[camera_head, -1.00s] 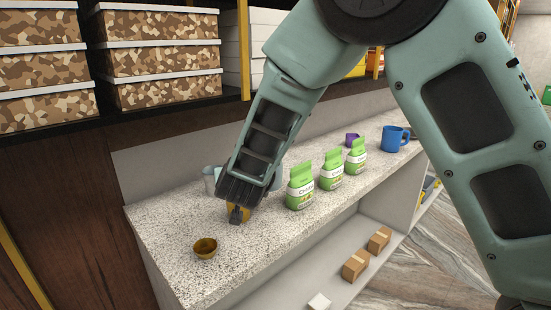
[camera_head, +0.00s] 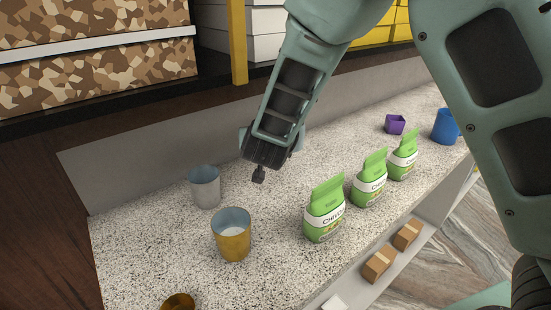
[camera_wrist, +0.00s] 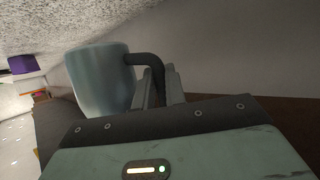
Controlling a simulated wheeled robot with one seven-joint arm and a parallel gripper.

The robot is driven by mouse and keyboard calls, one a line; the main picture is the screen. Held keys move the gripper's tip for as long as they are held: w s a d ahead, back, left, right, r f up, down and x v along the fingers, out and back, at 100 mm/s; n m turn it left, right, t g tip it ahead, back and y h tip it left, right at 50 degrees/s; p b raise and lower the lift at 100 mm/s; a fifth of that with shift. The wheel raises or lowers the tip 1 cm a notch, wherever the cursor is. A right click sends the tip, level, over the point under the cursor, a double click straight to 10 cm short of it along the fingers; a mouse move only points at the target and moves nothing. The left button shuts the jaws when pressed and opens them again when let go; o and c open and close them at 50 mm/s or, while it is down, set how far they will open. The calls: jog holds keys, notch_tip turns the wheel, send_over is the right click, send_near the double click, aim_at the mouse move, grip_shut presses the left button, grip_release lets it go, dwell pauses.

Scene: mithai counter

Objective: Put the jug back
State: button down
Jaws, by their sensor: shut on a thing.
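The jug (camera_wrist: 98,80) is a grey-blue metal vessel with a dark curved handle (camera_wrist: 150,60), seen close up in the wrist view. My gripper (camera_wrist: 160,88) is shut on this handle, with the jug's body beside the fingers. In the head view my gripper (camera_head: 262,158) points down over the back part of the speckled counter (camera_head: 275,215), right of the steel cup. There the jug is mostly hidden behind my gripper; pale edges show on either side. Whether the jug touches the counter I cannot tell.
A steel cup (camera_head: 204,188) and a brass cup (camera_head: 231,236) stand left of my gripper. A brass bowl (camera_head: 178,302) is at the bottom edge. Several green bags (camera_head: 325,210) line the front.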

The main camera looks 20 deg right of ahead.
jog(key=shift+f, duration=3.55)
jog(key=shift+f, duration=0.1)
jog(key=shift+f, duration=0.15)
jog(key=c, duration=1.5)
grip_release()
jog(key=shift+o, duration=0.2)
jog(key=shift+s+r, duration=0.25)
jog(key=shift+r, duration=0.05)
jog(key=v, duration=1)
jog(key=shift+s+a+r+b, duration=0.15)
jog(key=shift+b, duration=0.25)
jog(key=shift+s+r, duration=0.2)
jog(key=shift+s, duration=0.3)
